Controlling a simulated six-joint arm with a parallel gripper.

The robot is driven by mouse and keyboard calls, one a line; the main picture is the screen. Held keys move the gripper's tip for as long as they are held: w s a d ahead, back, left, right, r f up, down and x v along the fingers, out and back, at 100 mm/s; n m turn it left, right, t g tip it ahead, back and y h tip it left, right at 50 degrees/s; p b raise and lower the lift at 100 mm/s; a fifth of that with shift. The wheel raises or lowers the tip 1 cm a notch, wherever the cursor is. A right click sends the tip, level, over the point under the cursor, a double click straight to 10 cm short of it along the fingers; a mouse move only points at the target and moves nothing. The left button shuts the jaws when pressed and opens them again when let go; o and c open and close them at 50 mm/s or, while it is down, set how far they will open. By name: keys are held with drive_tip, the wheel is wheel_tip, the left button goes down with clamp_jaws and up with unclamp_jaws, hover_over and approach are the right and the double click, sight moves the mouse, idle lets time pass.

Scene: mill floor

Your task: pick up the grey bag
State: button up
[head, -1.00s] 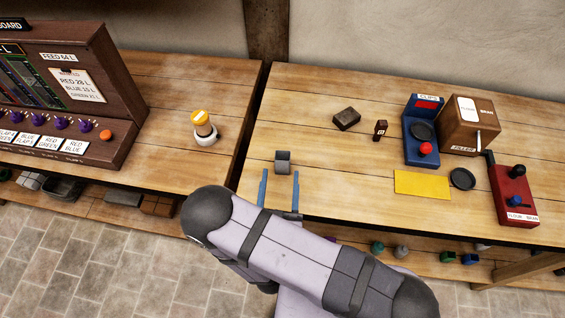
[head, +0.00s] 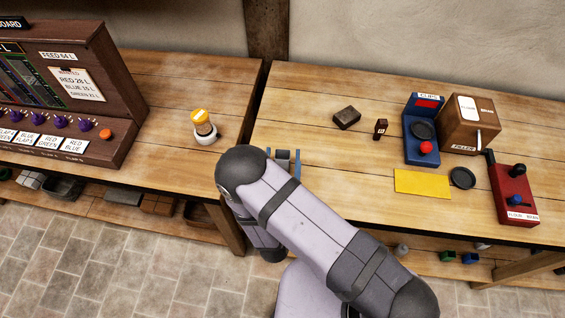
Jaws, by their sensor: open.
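The grey bag (head: 283,154) is a small dark-grey block-like thing near the left end of the right-hand table. My gripper (head: 284,156) is open, with one blue finger to the left of the bag and one to the right. The bag shows between the fingertips; whether either finger touches it I cannot tell. My arm hides the lower part of the bag and most of the gripper.
The right-hand table (head: 340,180) also holds a dark brown block (head: 347,117), a small brown tag-like piece (head: 380,128), a blue device (head: 422,130), a yellow sheet (head: 422,181), a black disc (head: 462,178) and a red device (head: 512,195). A gap separates the left table (head: 170,100).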

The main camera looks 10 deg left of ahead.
drive_tip(key=shift+w, duration=0.1)
drive_tip(key=c, duration=1.2)
drive_tip(key=shift+r, duration=0.15)
drive_tip(key=shift+r+b, duration=0.75)
drive_tip(key=shift+r, duration=4.1)
